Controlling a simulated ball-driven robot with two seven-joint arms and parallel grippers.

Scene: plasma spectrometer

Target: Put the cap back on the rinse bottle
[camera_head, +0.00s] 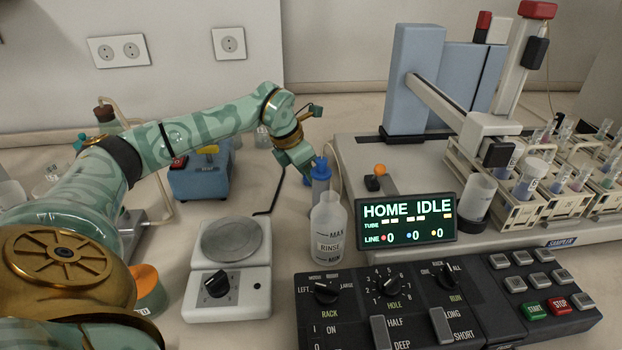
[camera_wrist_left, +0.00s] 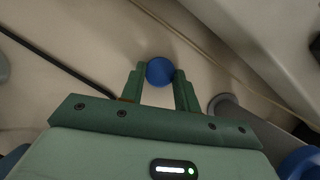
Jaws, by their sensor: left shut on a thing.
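The rinse bottle (camera_head: 328,228) is a pale, translucent bottle with MAX, RINSE and MIN on its side. It stands upright on the bench, left of the lit display. My left gripper (camera_head: 308,166) is just behind and above the bottle's neck, pointing down. In the left wrist view the cap is a round blue disc (camera_wrist_left: 160,71) between the two green fingertips (camera_wrist_left: 160,78). I cannot tell how far the cap is from the neck. My right gripper is not in view.
A balance (camera_head: 230,265) stands left of the bottle, and the black control panel (camera_head: 410,300) is in front of it. The display (camera_head: 406,221) is close on the right. A blue device (camera_head: 200,178) stands behind left. Tube racks (camera_head: 500,200) fill the right.

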